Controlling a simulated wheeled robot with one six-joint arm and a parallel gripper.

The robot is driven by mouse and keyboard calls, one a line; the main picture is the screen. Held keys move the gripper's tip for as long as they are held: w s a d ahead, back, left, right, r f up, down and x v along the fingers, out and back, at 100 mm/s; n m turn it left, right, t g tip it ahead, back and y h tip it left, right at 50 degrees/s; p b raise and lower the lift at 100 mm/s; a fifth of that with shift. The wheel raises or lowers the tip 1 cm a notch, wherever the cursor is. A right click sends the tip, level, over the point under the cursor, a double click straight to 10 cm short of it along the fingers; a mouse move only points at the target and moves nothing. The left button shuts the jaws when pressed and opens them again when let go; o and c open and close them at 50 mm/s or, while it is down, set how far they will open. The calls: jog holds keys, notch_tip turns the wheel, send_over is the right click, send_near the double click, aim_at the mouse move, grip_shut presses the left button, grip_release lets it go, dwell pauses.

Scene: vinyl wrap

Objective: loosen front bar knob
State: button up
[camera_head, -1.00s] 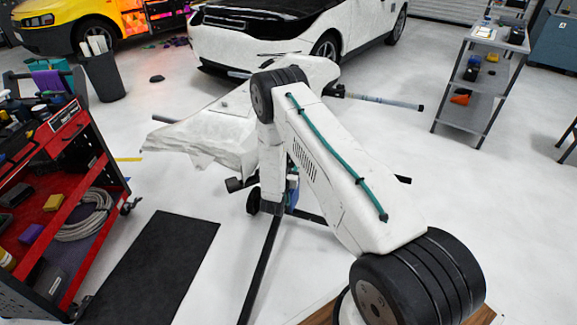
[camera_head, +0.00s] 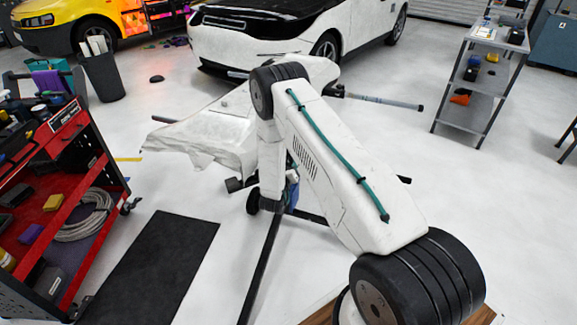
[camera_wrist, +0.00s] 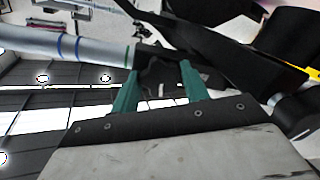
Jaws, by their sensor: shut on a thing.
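In the wrist view my gripper (camera_wrist: 158,84) has its two teal fingers on either side of a dark knob (camera_wrist: 157,73) and is shut on it. The knob sits beside the end of a pale tube with blue and green bands (camera_wrist: 70,48), by a black bracket. In the head view a grey bar (camera_head: 375,100) with a black end sticks out to the right of the stand. My arm covers the middle of the stand, and the knob and my fingertips cannot be made out there.
White film (camera_head: 205,128) drapes over the stand. A red tool cart (camera_head: 65,140) stands at the left, beside a black mat (camera_head: 155,265). A grey shelf (camera_head: 480,80) is at the right, and a white car (camera_head: 270,48) is behind.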

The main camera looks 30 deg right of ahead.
jog(key=n+g, duration=0.1)
jog(key=n, duration=0.5)
jog(key=shift+r+n, duration=0.1)
jog(key=shift+n, duration=0.3)
jog(key=n+g, duration=0.1)
jog(key=n, duration=0.4)
jog(key=shift+n+h, duration=0.3)
jog(key=shift+n, duration=0.1)
jog(key=n, duration=0.6)
jog(key=shift+a+r+g+h, duration=0.1)
jog(key=shift+a+g+h, duration=0.05)
jog(key=shift+g+h, duration=0.2)
jog(key=n+h, duration=0.1)
jog(key=n, duration=0.5)
jog(key=shift+w, duration=0.1)
jog(key=shift+n, duration=0.3)
jog(key=o, duration=1)
jog(key=shift+c, duration=0.2)
jog(key=v, duration=0.8)
